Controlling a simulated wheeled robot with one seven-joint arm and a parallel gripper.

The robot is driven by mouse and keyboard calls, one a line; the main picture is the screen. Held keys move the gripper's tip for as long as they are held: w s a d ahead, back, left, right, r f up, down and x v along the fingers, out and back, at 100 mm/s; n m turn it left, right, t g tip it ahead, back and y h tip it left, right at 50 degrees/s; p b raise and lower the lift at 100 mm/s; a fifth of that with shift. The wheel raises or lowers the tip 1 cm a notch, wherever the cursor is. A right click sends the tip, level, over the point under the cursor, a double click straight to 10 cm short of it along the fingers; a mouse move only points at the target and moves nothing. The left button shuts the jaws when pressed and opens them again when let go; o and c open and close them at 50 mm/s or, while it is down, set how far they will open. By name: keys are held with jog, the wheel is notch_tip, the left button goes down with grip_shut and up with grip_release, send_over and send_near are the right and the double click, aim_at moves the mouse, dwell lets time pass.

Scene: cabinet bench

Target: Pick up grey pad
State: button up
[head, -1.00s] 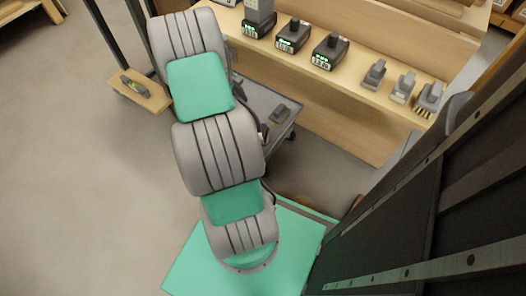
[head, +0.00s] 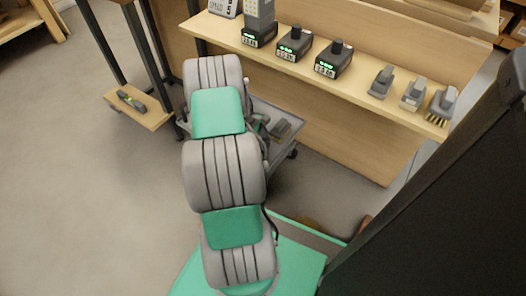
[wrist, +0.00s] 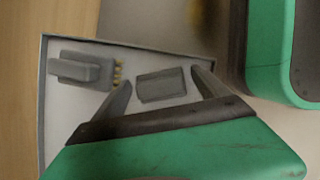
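The grey pad (wrist: 161,85) is a small dark-grey block lying on a light grey tray (wrist: 62,132) in the wrist view. My gripper (wrist: 161,75) is open, with one finger on each side of the pad in that picture. I cannot tell whether the fingers are down at its height, and no contact shows. In the head view, a small grey block on the tray (head: 284,110) looks like the pad (head: 281,128). My arm hides the tray's left part and most of the gripper there.
A grey brush (wrist: 80,70) with yellowish bristles lies left of the pad. Behind the tray, a wooden shelf (head: 345,85) carries battery packs (head: 295,43) and several grey tools (head: 411,95). A small wooden ledge (head: 140,115) with a dark tool stands at left. A dark panel fills the right.

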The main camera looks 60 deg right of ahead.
aim_at(263, 144)
jog(key=c, duration=1.5)
notch_tip(263, 144, up, 10)
jog(key=p, duration=0.5)
